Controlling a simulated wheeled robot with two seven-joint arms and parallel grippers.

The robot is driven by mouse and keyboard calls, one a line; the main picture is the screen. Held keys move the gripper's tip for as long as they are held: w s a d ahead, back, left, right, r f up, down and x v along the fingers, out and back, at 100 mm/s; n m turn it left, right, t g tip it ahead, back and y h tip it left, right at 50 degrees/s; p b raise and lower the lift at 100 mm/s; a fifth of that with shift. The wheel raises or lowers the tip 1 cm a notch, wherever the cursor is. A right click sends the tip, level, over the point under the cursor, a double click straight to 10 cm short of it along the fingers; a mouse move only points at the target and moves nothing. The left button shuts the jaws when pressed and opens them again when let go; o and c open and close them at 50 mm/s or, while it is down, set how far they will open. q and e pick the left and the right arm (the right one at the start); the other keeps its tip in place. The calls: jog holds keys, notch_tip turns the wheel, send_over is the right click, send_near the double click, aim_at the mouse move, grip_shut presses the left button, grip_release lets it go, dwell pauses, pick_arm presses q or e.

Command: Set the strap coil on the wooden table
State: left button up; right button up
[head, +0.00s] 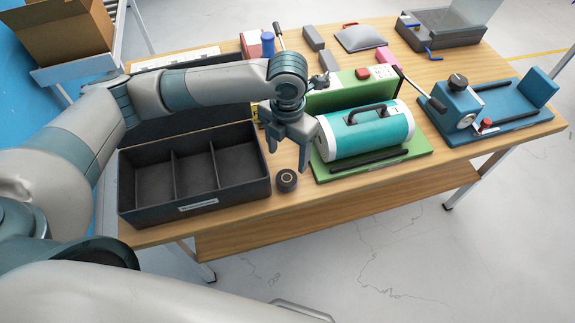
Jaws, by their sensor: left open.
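The strap coil (287,180) is a small dark roll with a pale centre. It rests on the wooden table (240,215), near the front edge, between the black divided box and the green board. My left gripper (288,166) is open and points down just above the coil. Its fingers are apart, and I see nothing held between them. My right gripper is not in view.
A black box (195,207) with three compartments stands left of the coil. A teal cylinder (365,136) with a handle lies on a green board to the right. A blue device (455,105) stands farther right. A narrow table strip around the coil is clear.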

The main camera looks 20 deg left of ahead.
pick_arm(q)
jog(key=shift+r, duration=1.25)
